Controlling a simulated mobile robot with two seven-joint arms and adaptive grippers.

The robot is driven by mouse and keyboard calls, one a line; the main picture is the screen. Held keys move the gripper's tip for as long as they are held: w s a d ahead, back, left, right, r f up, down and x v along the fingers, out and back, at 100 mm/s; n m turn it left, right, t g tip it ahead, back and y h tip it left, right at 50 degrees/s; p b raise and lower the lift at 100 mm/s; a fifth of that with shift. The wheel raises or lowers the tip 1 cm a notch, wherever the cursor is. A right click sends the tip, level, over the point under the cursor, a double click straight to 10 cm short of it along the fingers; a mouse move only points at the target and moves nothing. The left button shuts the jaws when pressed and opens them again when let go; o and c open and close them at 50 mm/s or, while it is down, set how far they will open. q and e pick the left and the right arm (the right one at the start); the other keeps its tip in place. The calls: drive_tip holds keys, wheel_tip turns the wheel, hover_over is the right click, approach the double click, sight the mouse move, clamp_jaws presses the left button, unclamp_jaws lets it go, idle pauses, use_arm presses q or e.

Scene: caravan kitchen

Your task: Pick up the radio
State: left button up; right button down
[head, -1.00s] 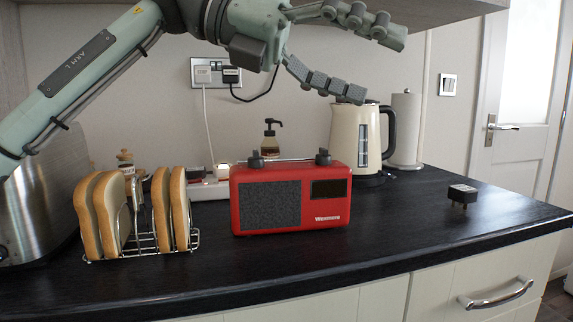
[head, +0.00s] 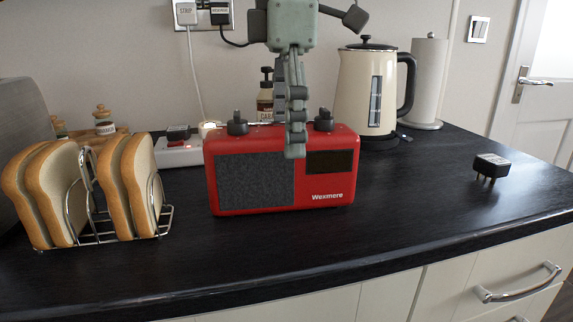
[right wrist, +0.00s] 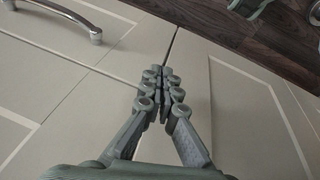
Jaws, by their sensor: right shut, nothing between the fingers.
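The red radio (head: 325,198) stands upright on the dark worktop in the head view, with a grey speaker grille, a dark display and two black posts on top. My left gripper (head: 294,150) comes down from above, seen edge-on. Its near finger overlaps the top middle of the radio's front, and the other finger is mostly hidden behind it. I cannot tell whether the fingers touch the radio or its handle. My right gripper (right wrist: 160,72) is shut and empty in the right wrist view, in front of pale cabinet doors.
A toast rack (head: 105,238) with bread slices stands left of the radio. A cream kettle (head: 357,95), a paper roll (head: 427,80) and a pump bottle (head: 265,105) stand behind. A black plug (head: 491,163) lies at the right. The worktop (head: 420,215) between radio and plug is clear.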

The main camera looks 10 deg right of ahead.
sight(282, 169)
use_arm(q)
drive_tip(key=f, duration=0.6)
drive_tip(key=shift+w+a+f, duration=0.15)
drive_tip(key=shift+w+a, duration=0.15)
drive_tip(key=shift+w, duration=0.05)
drive_tip(key=shift+c, duration=0.3)
drive_tip(key=c, duration=1.7)
drive_tip(key=shift+c, duration=0.7)
